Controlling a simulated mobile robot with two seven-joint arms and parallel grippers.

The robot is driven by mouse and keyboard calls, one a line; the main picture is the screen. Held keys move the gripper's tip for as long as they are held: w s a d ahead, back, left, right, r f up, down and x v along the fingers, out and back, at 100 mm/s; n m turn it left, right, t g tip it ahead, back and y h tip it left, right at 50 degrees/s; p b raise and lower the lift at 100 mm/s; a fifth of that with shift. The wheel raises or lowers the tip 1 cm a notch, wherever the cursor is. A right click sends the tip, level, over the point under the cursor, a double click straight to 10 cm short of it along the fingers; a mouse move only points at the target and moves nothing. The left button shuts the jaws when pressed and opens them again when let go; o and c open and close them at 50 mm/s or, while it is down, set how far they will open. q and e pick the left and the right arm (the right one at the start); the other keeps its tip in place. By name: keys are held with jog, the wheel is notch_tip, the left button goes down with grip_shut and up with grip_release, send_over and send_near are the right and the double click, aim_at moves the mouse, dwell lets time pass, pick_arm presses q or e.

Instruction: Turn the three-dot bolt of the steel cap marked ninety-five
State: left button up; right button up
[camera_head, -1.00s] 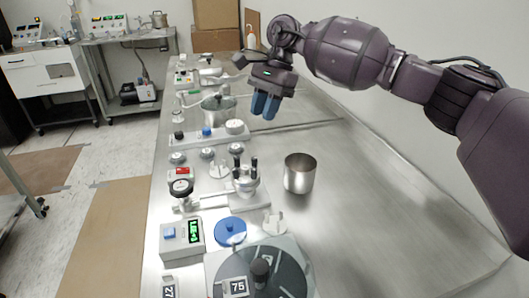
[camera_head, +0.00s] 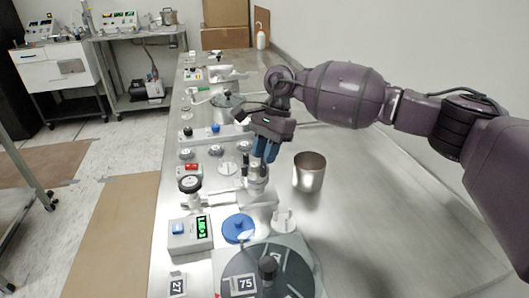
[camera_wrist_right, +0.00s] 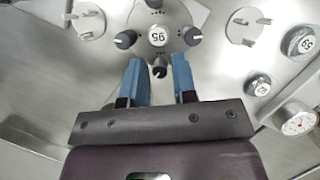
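The steel cap marked 95 (camera_wrist_right: 172,18) shows at the top of the wrist view, its label upside down. Several dark-headed bolts stand around the label: one to the left (camera_wrist_right: 125,39), one to the right (camera_wrist_right: 193,36) and one nearest me (camera_wrist_right: 160,68). My left gripper is not in view.
A steel cup (camera_head: 309,173) stands right of the cap. A blue disc (camera_head: 238,228), a green-display box (camera_head: 190,234) and a large round plate marked 75 (camera_head: 300,278) lie in front. A pot (camera_head: 228,108) stands behind. The bench's right side is mostly clear.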

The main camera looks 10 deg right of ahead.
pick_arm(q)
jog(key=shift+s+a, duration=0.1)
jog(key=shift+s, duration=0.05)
pick_arm(e)
jog(key=shift+f, duration=0.2)
grip_shut()
jog(key=shift+s+r+m+t+p, duration=0.1)
jog(key=shift+r+m+t+p, duration=0.25)
jog(key=shift+m+p, duration=0.45)
jog(key=shift+f+m+y, duration=0.1)
jog(key=shift+m+y, duration=0.2)
jog(key=shift+m, duration=0.2)
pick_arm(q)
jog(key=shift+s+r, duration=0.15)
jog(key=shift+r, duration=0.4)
pick_arm(e)
jog(key=shift+f+m+t, duration=0.2)
jog(key=shift+m+t, duration=0.05)
jog(key=shift+m, duration=0.05)
grip_release()
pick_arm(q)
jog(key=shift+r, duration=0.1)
